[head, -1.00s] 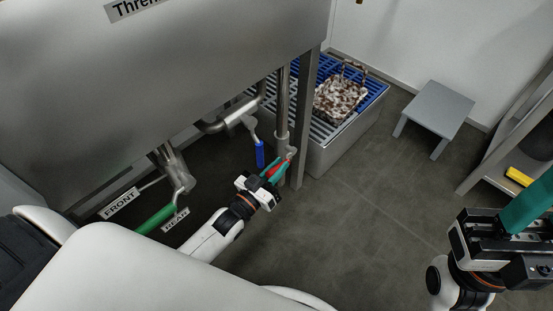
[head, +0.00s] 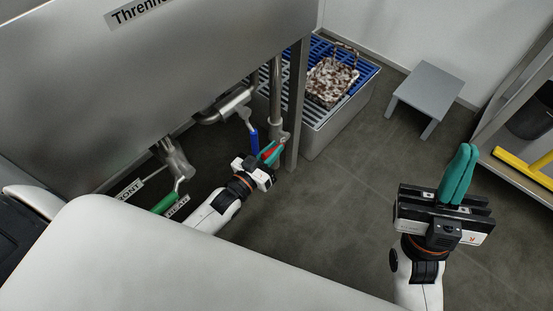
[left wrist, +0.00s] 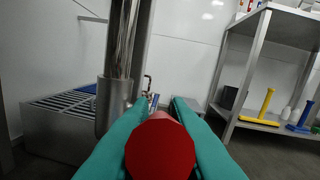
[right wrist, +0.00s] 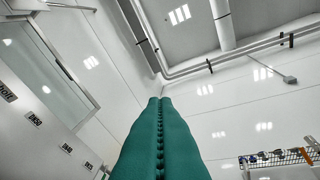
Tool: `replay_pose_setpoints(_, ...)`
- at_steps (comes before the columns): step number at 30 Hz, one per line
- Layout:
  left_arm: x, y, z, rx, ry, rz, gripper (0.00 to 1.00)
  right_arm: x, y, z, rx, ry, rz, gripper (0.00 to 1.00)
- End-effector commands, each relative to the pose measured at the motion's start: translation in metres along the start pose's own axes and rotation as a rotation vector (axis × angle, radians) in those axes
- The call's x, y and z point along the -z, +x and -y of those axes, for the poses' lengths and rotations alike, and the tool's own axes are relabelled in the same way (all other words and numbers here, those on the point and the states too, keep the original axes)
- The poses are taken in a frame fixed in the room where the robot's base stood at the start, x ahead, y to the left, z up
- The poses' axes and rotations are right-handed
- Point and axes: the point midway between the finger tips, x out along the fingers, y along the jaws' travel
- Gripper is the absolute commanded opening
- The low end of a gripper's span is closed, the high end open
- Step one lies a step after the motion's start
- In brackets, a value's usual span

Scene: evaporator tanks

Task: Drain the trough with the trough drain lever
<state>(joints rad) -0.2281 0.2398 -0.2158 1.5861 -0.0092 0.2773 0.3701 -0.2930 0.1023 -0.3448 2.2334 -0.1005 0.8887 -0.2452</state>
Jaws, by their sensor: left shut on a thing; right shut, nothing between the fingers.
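A red lever handle (head: 267,153) sits low on the vertical steel pipe (head: 275,95) under the steel tank. My left gripper (head: 270,156) is shut on this red handle, beside the pipe's foot. In the left wrist view the round red end of the handle (left wrist: 160,149) shows between the teal fingers, with the pipe (left wrist: 123,60) just beyond. No label on this lever is readable. My right gripper (head: 458,175) is shut and empty, raised over open floor at the right. Its closed fingers also show in the right wrist view (right wrist: 158,135).
A blue-handled lever (head: 253,142) hangs close left of my left gripper. A green-handled lever (head: 165,203) is further left, near plates reading FRONT and REAR. A grated floor basin (head: 335,130) holds a brown-and-white mass. A grey stool (head: 428,90) and a shelf stand right.

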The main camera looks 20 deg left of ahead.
Motion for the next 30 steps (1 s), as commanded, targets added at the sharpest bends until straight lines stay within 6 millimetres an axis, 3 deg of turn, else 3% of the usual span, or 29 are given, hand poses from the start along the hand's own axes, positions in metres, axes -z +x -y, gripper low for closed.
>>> replay_pose_setpoints(1, 0.000, 0.000, 0.000, 0.000, 0.001, 0.000, 0.00, 0.022, -0.012, -0.019, -0.058, -0.093, -0.036, 0.00)
replay_pose_setpoints(6, 0.000, 0.000, 0.000, 0.000, 0.000, 0.000, 0.00, 0.091, -0.067, -0.092, -0.324, -0.491, -0.093, 0.00)
replay_pose_setpoints(11, 0.000, 0.000, 0.000, 0.000, 0.000, 0.000, 0.00, 0.143, -0.135, -0.156, -0.618, -0.850, -0.024, 0.00)
replay_pose_setpoints(15, 0.000, 0.000, 0.000, 0.000, 0.000, 0.000, 0.00, 0.177, -0.205, -0.199, -0.873, -1.133, 0.144, 0.00)
replay_pose_setpoints(21, 0.000, 0.000, 0.000, 0.000, 0.000, 0.000, 0.00, 0.205, -0.292, -0.230, -1.130, -1.405, 0.457, 0.00)
replay_pose_setpoints(24, 0.000, 0.000, 0.000, 0.000, 0.000, 0.000, 0.00, 0.211, -0.320, -0.234, -1.196, -1.478, 0.583, 0.00)
replay_pose_setpoints(30, 0.000, 0.000, 0.000, 0.000, 0.000, 0.000, 0.00, 0.217, -0.340, -0.241, -1.238, -1.530, 0.688, 0.00)
